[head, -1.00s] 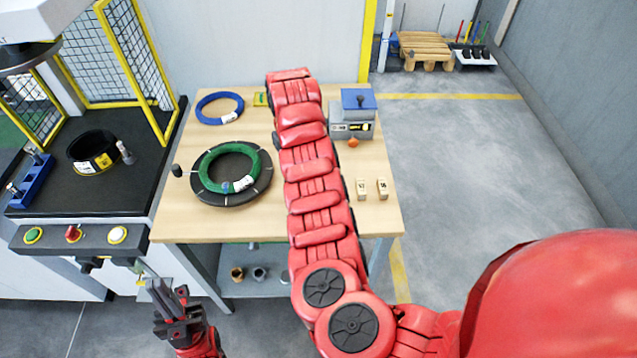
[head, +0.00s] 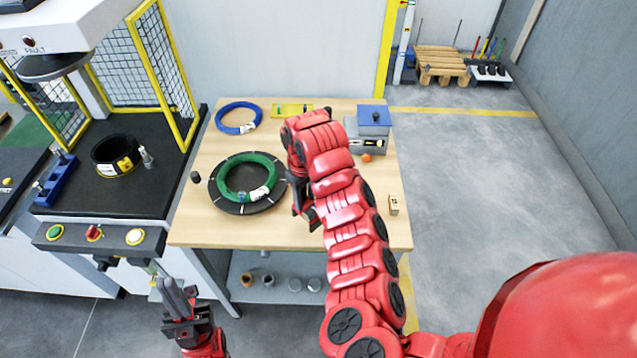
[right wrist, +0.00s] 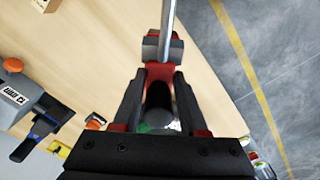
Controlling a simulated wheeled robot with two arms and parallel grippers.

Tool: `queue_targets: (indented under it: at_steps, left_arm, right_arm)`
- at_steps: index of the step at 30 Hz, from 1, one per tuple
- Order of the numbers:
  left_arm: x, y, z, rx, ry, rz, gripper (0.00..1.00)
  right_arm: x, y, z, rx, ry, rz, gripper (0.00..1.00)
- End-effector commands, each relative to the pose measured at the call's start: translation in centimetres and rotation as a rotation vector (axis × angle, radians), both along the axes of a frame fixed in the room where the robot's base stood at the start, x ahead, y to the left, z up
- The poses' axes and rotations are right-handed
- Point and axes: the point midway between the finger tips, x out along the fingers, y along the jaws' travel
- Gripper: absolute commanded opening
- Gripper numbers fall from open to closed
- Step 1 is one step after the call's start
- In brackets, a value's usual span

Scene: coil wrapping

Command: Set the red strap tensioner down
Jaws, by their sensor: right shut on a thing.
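My right gripper (right wrist: 158,88) is shut on the red strap tensioner (right wrist: 158,72). In the head view the right gripper (head: 300,198) is over the table (head: 225,228), just right of the green coil, and my arm hides most of the tensioner. My left gripper (head: 178,300) is in front of the table, its opening unclear.
The green coil (head: 230,184) lies on a black disc (head: 222,203). A blue coil (head: 219,119), a yellow item (head: 292,110), a grey box with a blue top (head: 374,120) and a wooden block (head: 393,204) are on the table. The table's front left is clear.

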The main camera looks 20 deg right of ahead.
Motion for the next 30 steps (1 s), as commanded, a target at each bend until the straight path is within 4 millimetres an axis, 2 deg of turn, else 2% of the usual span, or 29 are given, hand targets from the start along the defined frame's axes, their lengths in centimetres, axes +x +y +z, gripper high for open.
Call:
queue_targets:
  at_steps: [1,10,14,20,22,24,30]
  left_arm:
    - [0.0,0.0,-0.1,0.0,0.0,0.0,0.0]
    - [0.0,0.0,-1.7,0.0,0.0,0.0,0.0]
    - [0.0,0.0,-2.4,0.0,0.0,0.0,0.0]
    - [0.0,0.0,-2.3,0.0,0.0,0.0,0.0]
    - [0.0,0.0,-4.2,0.0,-0.001,0.0,0.0]
    - [0.0,0.0,-5.1,0.0,0.0,0.0,0.0]
    - [0.0,0.0,-6.1,0.0,0.0,0.0,0.0]
  right_arm:
    - [0.8,-0.2,0.2,0.006,-0.002,0.0,0.0]
    - [3.9,-2.2,-0.7,0.008,0.002,-0.004,0.0]
    - [5.3,-3.1,-0.4,0.002,-0.006,-0.001,0.0]
    - [7.3,-4.3,-0.6,0.003,0.003,-0.001,0.0]
    - [8.0,-4.5,-1.5,0.01,0.001,-0.002,0.0]
    - [8.3,-4.5,-1.7,0.016,0.006,-0.003,0.0]
    - [9.0,-4.7,-1.2,0.017,0.002,-0.003,0.0]
